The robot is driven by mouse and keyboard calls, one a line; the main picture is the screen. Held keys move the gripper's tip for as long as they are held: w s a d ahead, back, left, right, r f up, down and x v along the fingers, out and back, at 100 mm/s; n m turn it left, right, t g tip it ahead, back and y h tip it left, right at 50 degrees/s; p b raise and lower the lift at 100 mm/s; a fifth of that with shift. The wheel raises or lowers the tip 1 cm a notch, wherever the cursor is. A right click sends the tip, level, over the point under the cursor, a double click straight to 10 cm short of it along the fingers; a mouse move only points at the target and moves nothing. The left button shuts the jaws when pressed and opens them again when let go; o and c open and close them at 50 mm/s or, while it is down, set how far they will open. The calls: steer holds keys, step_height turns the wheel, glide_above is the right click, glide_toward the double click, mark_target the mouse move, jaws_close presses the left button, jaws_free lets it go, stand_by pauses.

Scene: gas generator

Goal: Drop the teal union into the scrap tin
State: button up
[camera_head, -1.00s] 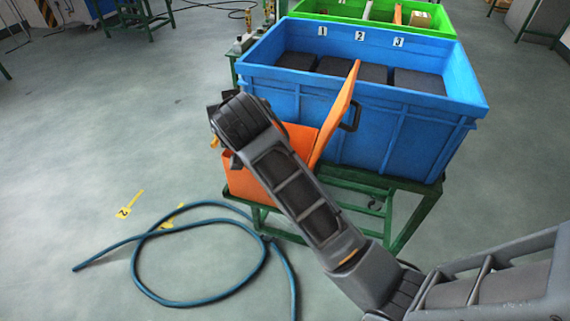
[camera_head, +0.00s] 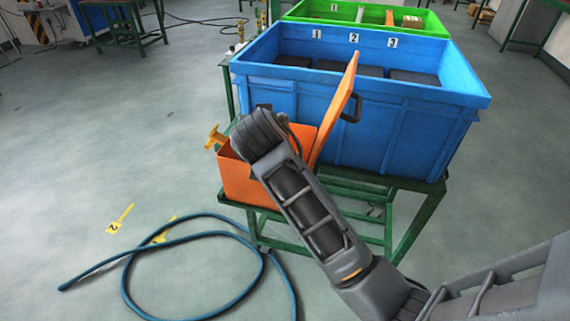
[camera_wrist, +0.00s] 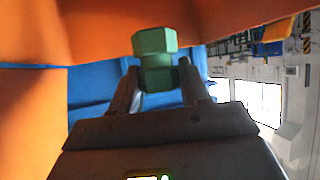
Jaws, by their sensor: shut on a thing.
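The teal union (camera_wrist: 155,58), a green hex-shaped fitting, is held between the fingertips of my gripper (camera_wrist: 158,80) in the wrist view. In the head view my wrist hides the fingers and the union. An orange box (camera_head: 243,185) with a raised orange lid (camera_head: 338,105), which appears to be the scrap tin, stands on the green stand's near left. My wrist is in front of and over this box. Orange surfaces fill the top and left of the wrist view, close around the union.
A large blue crate (camera_head: 380,125) with numbered compartments stands right behind the orange box. A yellow handle-like part (camera_head: 215,137) sticks up at the box's left. A blue hose (camera_head: 150,248) and yellow markers (camera_head: 120,218) lie on the floor. The left floor is mostly open.

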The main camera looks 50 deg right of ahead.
steer(key=shift+f, duration=0.35)
steer(key=o, duration=1.2)
steer(key=v, duration=0.7)
steer(key=shift+s+a+r, duration=0.2)
steer(key=shift+a, duration=0.1)
